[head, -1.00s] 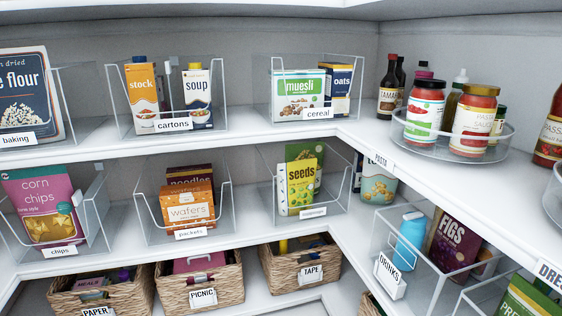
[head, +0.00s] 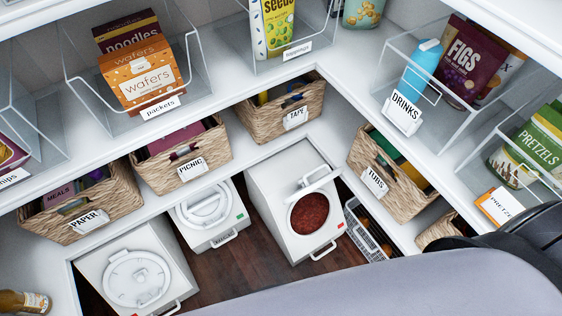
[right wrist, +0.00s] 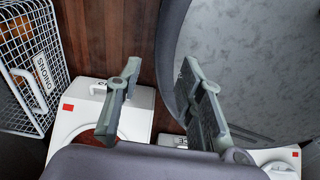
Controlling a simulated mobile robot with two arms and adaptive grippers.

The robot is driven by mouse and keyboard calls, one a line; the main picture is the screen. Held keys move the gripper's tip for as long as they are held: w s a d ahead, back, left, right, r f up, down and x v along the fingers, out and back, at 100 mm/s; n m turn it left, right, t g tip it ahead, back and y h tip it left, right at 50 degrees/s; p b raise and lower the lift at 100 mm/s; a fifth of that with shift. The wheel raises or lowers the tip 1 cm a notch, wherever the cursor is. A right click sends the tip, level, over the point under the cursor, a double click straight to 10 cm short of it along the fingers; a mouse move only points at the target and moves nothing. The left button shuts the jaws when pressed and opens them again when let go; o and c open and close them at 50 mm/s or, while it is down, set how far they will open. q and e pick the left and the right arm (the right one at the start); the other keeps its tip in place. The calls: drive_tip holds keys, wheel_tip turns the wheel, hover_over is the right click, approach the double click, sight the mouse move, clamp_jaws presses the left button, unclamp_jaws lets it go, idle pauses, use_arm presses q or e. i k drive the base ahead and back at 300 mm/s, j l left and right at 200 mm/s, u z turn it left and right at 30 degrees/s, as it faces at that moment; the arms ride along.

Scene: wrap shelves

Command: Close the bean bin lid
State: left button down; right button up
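The bean bin (head: 276,208) is a white box on the floor under the shelves, with dark red-brown beans (head: 309,214) showing in its round opening. Its white lid (head: 316,181) stands raised at the far side of the opening. In the right wrist view a white bin (right wrist: 135,122) with a red tag and reddish contents shows partly behind my gripper; it looks like the same bin. My right gripper (right wrist: 160,78) is open and empty, its left finger overlapping that bin in the picture. My left gripper is in neither view.
Two white bins with shut lids, one lid (head: 136,280) at left and one (head: 205,205) in the middle, stand beside it. A wire basket (head: 368,232) is to its right, also in the right wrist view (right wrist: 30,70). Wicker baskets (head: 185,165) sit on the shelf above. Wooden floor (head: 235,268) is clear.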

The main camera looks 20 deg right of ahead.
sight(331, 174)
drive_tip(key=i+j+z, duration=0.15)
drive_tip(key=z, duration=0.2)
drive_tip(key=i+j+z, duration=0.15)
drive_tip(key=z, duration=0.25)
drive_tip(key=j+z, duration=0.35)
drive_tip(key=z, duration=0.4)
drive_tip(key=i+j, duration=0.05)
